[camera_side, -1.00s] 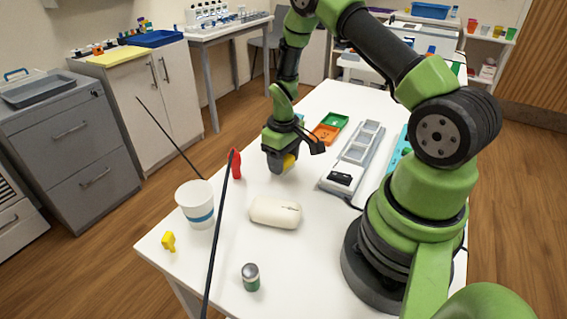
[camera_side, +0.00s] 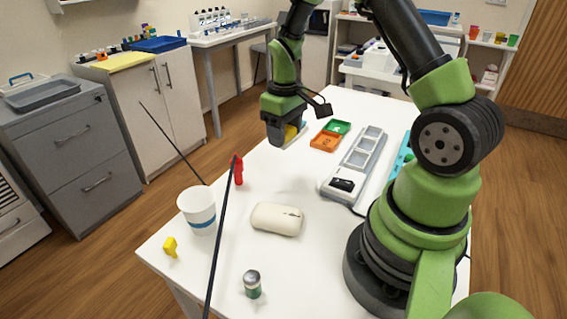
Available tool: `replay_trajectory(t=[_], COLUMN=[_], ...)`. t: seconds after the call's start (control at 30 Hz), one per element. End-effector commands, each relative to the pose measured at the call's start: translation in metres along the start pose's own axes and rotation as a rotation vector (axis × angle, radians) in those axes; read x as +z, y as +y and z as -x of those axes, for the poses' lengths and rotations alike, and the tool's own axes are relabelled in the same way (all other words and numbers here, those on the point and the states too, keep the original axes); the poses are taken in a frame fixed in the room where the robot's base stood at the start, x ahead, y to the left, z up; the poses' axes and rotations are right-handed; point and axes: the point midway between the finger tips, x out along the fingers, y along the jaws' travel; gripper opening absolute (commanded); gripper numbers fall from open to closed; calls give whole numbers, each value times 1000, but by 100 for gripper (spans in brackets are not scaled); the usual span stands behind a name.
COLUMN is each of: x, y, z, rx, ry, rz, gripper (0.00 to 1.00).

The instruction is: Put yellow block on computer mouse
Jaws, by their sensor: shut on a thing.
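A yellow block (camera_side: 291,132) shows between the fingers of my gripper (camera_side: 287,138), which is shut on it and holds it above the white table; the fingers hide part of the block. The computer mouse (camera_side: 277,219) is cream white and lies flat on the table, nearer the camera than my gripper. Nothing rests on the mouse. My gripper is beyond the mouse and apart from it.
A white cup with a blue band (camera_side: 198,209), a small yellow piece (camera_side: 170,247), a red object (camera_side: 238,171) and a small jar (camera_side: 252,284) stand around the mouse. Orange and green trays (camera_side: 325,140) and a grey device (camera_side: 357,160) lie farther back. A thin black rod (camera_side: 222,230) crosses the view.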

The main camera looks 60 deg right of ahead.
Motion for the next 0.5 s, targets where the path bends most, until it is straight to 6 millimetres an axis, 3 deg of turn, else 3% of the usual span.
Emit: replay_trajectory(t=[0.17,0.3,0.5], x=[15,39,69], y=[-49,-92,-124], z=[21,33,41], rx=[0,0,-1], ry=[0,1,0], rz=[278,573,847], gripper=[30,30,30])
